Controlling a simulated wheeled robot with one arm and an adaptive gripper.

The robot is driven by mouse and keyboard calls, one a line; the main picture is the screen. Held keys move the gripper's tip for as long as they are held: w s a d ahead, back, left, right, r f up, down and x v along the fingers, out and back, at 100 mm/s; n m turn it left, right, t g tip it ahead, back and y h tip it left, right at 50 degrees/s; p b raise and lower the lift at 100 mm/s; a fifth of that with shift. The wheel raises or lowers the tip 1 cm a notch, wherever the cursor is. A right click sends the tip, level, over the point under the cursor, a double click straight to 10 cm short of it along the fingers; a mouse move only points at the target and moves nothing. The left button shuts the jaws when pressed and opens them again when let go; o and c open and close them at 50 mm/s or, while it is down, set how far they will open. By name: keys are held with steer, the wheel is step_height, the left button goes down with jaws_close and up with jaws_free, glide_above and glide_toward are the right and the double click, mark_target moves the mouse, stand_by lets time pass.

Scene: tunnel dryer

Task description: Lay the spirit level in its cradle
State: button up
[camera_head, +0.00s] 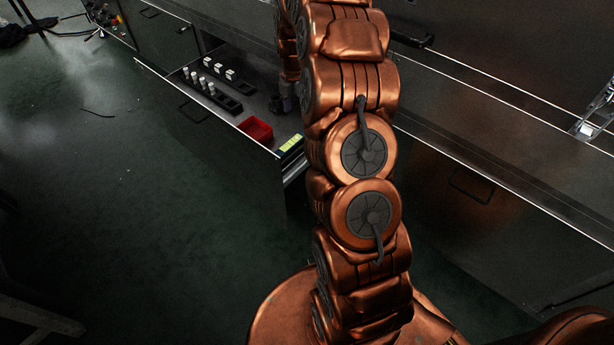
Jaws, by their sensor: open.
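A small yellow-green piece (291,143) shows at the near right corner of the open drawer, left of my arm; it may be the spirit level or a label, and I cannot tell which. I cannot make out the cradle for certain. My gripper (284,103) is a small dark shape low over the drawer, right of the black racks and beyond the red tray. It is open, and my copper arm hides part of it. I see nothing held in it.
The drawer (150,68) stands out from the dark metal cabinets. In it are black racks (222,103) with several white pegs and a red tray (256,130). A metal fixture (590,125) sits on the ledge at right. The green floor at left is mostly clear.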

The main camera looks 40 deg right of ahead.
steer(key=s+a+r+m+g, duration=0.1)
steer(key=s+a+r+m, duration=0.4)
steer(key=s+a, duration=0.35)
steer(key=s+a+r+m+g, duration=0.1)
steer(key=s+a+r+m, duration=0.35)
steer(key=s+a, duration=0.35)
steer(key=s+a+r+m, duration=0.1)
steer(key=s+a+m, duration=0.1)
steer(key=s, duration=0.5)
steer(key=s+a+m+g, duration=0.1)
steer(key=s+a+m, duration=0.2)
steer(key=s+m, duration=0.2)
steer(key=s+a+r+m, duration=0.1)
steer(key=s+a+m, duration=0.1)
steer(key=s, duration=0.9)
steer(key=shift+a+r+m+g, duration=0.3)
steer(key=shift+r+m+g, duration=0.1)
steer(key=shift+m, duration=0.45)
step_height(320, 180, up, 32)
steer(key=w+t+p, duration=0.1)
steer(key=t+p, duration=0.1)
steer(key=p, duration=2.8)
steer(key=shift+w+d+f, duration=0.15)
steer(key=shift+w+f, duration=0.05)
steer(key=shift+w, duration=0.2)
